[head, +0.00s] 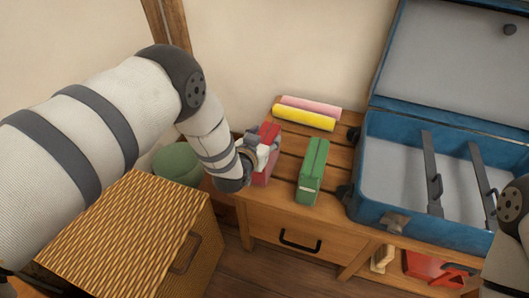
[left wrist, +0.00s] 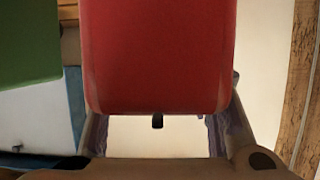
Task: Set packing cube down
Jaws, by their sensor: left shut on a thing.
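A red packing cube (head: 269,131) is upright at the left end of the slatted wooden bench (head: 291,222). My left gripper (head: 263,153) is shut on it from the left; I cannot tell whether its underside touches the slats. In the left wrist view the red cube (left wrist: 158,55) fills the middle, between the two fingers (left wrist: 160,135). A green packing cube (head: 313,171) stands on the bench just right of the red one, with a gap between. My right gripper is out of view; only part of my right arm shows at the right edge.
An open blue suitcase (head: 372,185) takes up the bench's right side. A yellow roll (head: 304,118) and a pink roll (head: 312,106) lie at the back. A wicker chest (head: 125,225) and a green round object (head: 177,164) are at left. Red items (head: 430,268) sit below.

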